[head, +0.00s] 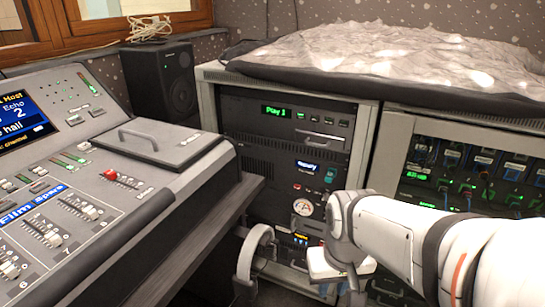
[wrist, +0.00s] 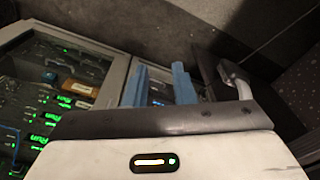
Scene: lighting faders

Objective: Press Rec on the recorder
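A rack cabinet (head: 370,120) holds the units in the middle of the head view. Its top unit (head: 288,118) has a green "Play 1" display and a row of small buttons. A unit below (head: 308,168) has a small blue-lit display, with small buttons and a round dial under it. I cannot tell for sure which unit is the recorder, and no Rec label is readable. My gripper (wrist: 161,86) shows two blue fingers standing apart with nothing between them in the wrist view.
A mixing desk (head: 165,195) with faders, one red-capped, fills the left. Headphones (head: 258,262) hang by its right edge. A black speaker (head: 160,80) stands behind. A crumpled grey cover (head: 390,55) lies on the racks. A second rack (head: 465,170) with cables stands at right.

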